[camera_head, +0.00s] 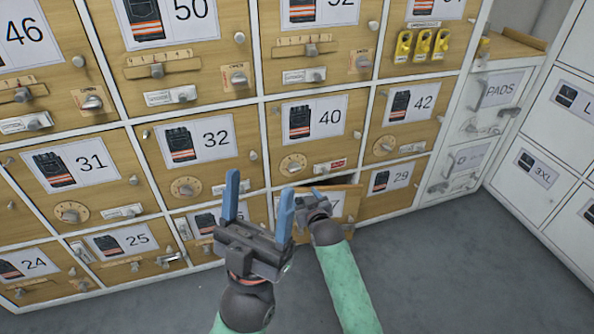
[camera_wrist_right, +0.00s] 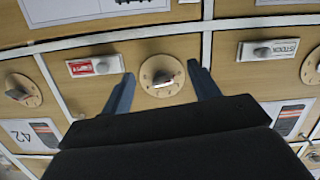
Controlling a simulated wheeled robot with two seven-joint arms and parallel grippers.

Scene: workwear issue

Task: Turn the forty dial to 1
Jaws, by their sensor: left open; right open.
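The forty dial (camera_head: 293,163) is a round wooden dial with a grey knob, below the card marked 40 (camera_head: 314,119). In the right wrist view the dial (camera_wrist_right: 162,75) shows between my two blue fingertips, its knob lying nearly crosswise; the marks are too small to read. My right gripper (camera_head: 316,194) is open, below and to the right of the dial in the head view, apart from it. My left gripper (camera_head: 258,205) is open and empty, fingers pointing up, nearer the camera and left of the right gripper.
A red-labelled latch (camera_head: 330,165) sits right of the dial. Below it, a front (camera_head: 349,200) partly behind my right gripper stands out, with a dark gap above. The 42 dial (camera_head: 385,146) and 32 dial (camera_head: 186,187) are at either side. The grey floor (camera_head: 450,270) is clear.

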